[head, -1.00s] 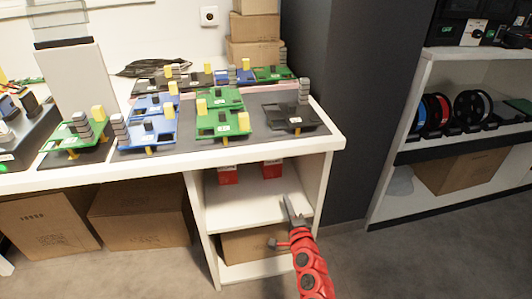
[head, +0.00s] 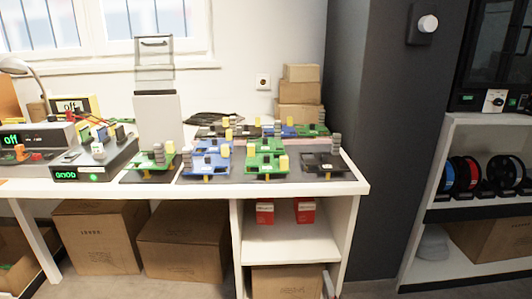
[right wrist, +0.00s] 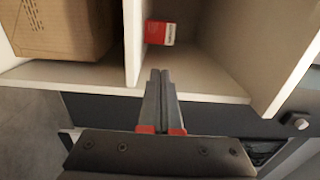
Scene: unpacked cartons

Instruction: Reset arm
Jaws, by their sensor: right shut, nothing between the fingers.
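My right gripper (right wrist: 160,80) is shut and empty in the right wrist view. Its two grey fingers lie together and point toward the open white shelf unit under the table. In the head view only a small grey part of the right gripper (head: 328,284) shows at the bottom edge, in front of the shelf unit. My left gripper is not in view.
The white table (head: 345,187) carries green, blue and black circuit boards. Red boxes (head: 265,213) stand on the shelf (head: 290,245) below, and one red box (right wrist: 160,33) shows in the wrist view. Cartons (head: 180,245) stand under the table. A dark pillar (head: 375,150) is at right.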

